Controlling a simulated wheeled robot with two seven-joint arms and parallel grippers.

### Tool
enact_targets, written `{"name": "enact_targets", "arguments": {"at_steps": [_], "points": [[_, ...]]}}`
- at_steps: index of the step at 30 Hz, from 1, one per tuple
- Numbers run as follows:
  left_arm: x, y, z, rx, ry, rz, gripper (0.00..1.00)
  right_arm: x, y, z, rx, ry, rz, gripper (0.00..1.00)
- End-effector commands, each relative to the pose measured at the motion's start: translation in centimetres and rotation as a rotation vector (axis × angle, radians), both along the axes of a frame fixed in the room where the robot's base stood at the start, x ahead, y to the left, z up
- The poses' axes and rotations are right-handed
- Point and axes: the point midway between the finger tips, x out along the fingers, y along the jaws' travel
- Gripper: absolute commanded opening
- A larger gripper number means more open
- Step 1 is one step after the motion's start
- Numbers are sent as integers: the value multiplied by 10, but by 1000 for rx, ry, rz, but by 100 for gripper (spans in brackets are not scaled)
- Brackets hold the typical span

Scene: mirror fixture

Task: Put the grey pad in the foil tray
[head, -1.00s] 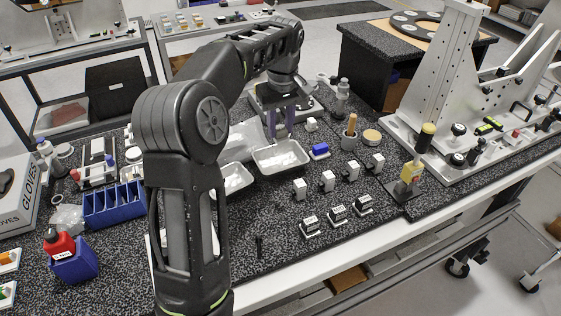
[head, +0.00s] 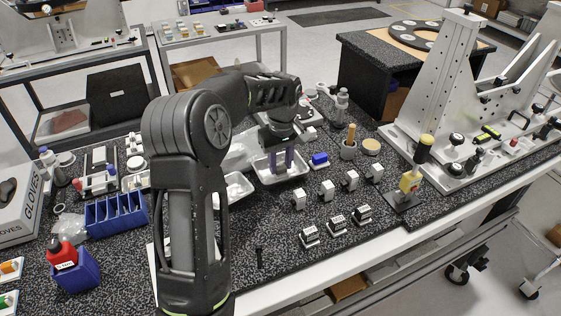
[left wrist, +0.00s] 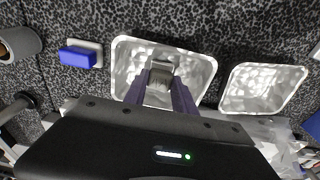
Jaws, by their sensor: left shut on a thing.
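My left gripper (head: 281,165) reaches down over the nearer-to-centre foil tray (head: 284,181), a shiny shallow tray. In the left wrist view, its two purple fingers (left wrist: 160,92) are shut on a small grey pad (left wrist: 159,75), which appears within the outline of the foil tray (left wrist: 121,62). I cannot tell whether the pad touches the tray floor. In the head view the pad is hidden or too small to make out. My right gripper is not in view.
A second foil tray (head: 238,187) lies beside the first and also shows in the wrist view (left wrist: 262,88). A blue block (head: 320,159) sits on the other side. Several small white-and-black blocks stand in front. A grey cup (head: 348,150) stands behind right.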

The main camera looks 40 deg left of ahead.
Motion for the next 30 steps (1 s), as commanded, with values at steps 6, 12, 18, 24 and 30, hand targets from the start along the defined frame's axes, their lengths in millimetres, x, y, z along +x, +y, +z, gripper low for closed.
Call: {"name": "enact_targets", "arguments": {"at_steps": [6, 12, 18, 24, 30], "points": [[0, 0, -2, 0, -1, 0, 0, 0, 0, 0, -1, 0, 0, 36], [0, 0, -6, 0, -1, 0, 33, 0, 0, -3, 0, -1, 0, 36], [0, 0, -5, 0, -1, 0, 49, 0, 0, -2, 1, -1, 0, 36], [0, 0, -5, 0, -1, 0, 54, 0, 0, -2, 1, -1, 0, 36], [0, 0, 1, 0, -1, 1, 54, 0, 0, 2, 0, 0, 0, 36]]}}
